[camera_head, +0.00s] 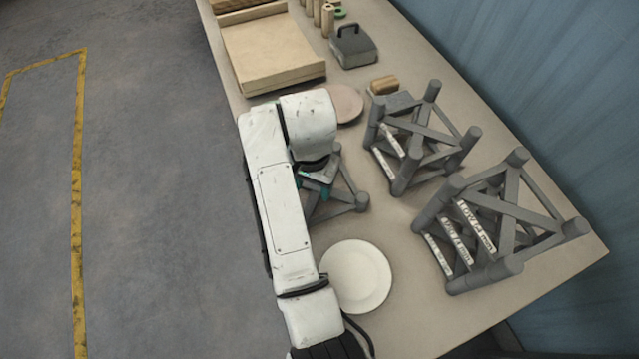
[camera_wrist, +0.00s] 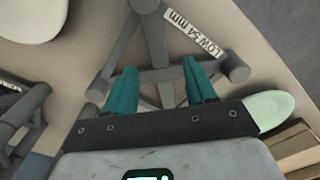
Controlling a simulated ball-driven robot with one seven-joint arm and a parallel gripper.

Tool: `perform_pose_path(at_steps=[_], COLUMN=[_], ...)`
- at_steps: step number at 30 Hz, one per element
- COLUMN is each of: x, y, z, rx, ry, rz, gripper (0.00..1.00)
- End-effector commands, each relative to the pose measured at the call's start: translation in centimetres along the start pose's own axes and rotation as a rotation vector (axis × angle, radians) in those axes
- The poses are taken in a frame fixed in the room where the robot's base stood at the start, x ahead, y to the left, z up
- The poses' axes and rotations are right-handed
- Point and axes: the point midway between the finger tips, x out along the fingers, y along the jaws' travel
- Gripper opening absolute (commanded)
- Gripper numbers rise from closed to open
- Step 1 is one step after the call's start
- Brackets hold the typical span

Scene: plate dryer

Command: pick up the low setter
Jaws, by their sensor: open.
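The low setter (camera_head: 361,202) is a small grey frame of tubes and bars on the table, partly hidden under my arm in the head view. In the wrist view the low setter (camera_wrist: 238,70) shows a white label reading "LOW 54 mm". My gripper (camera_wrist: 160,66) is open, with one teal finger on each side of the setter's middle, where its bars meet. I cannot tell whether the fingers touch it. In the head view my gripper (camera_head: 318,181) is mostly hidden by my wrist, over the setter.
Two taller grey frames (camera_head: 466,276) (camera_head: 400,180) stand to the right. A white plate (camera_head: 356,276) lies in front and a pinkish plate (camera_head: 346,103) behind. A wooden box (camera_head: 270,50), a dark handled block (camera_head: 353,50) and wooden cylinders (camera_head: 327,20) stand farther back.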

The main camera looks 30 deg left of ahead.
Motion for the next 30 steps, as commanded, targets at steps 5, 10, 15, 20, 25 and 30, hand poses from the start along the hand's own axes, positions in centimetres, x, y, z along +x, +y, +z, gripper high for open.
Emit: perform_pose_path(at_steps=[5, 10, 15, 20, 25, 30], x=[2.3, 4.4, 5.0, 5.0, 5.0, 4.9], y=[0.2, 0.2, 0.2, 0.2, 0.2, 0.2], z=[0.4, 0.4, 0.4, 0.4, 0.4, 0.4], rx=[-0.002, -0.001, -0.001, -0.001, -0.001, -0.001], ry=[-0.004, -0.003, -0.001, -0.001, -0.001, -0.001], rz=[0.004, 0.002, 0.0, 0.0, 0.0, 0.0], gripper=[0.55, 0.55, 0.55, 0.53, 0.37, 0.21])
